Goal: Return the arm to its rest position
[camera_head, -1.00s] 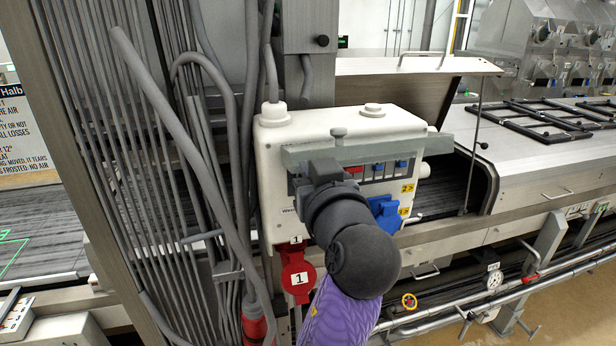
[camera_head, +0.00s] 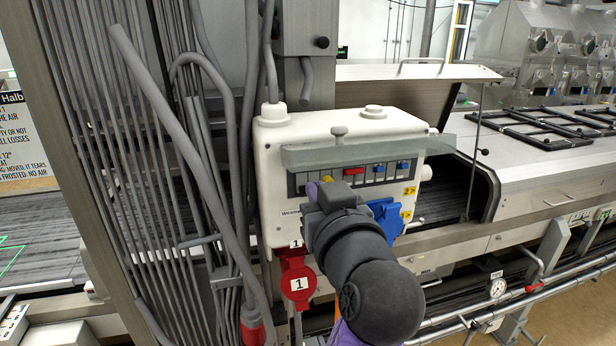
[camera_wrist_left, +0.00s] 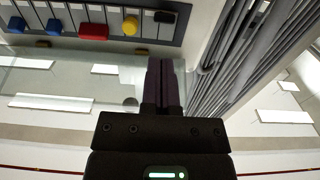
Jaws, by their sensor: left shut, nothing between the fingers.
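My left arm comes up from the bottom of the head view. Its gripper (camera_head: 314,192) is shut and empty, just in front of the lower left part of the switch panel on the white electrical box (camera_head: 275,165). The purple fingers show pressed together in the left wrist view (camera_wrist_left: 163,82). A yellow switch (camera_head: 327,179), a red switch (camera_head: 353,171) and blue switches (camera_head: 403,164) sit in a row on the panel. The wrist view shows this row at its top left, apart from the fingers. My right gripper is not in view.
A raised clear cover (camera_head: 350,151) juts out above the switches. A blue socket (camera_head: 386,215) and a red plug socket (camera_head: 297,282) are on the box close to my arm. Grey cables (camera_head: 185,135) run down at the left. A conveyor with a metal hood (camera_head: 540,165) stands at the right.

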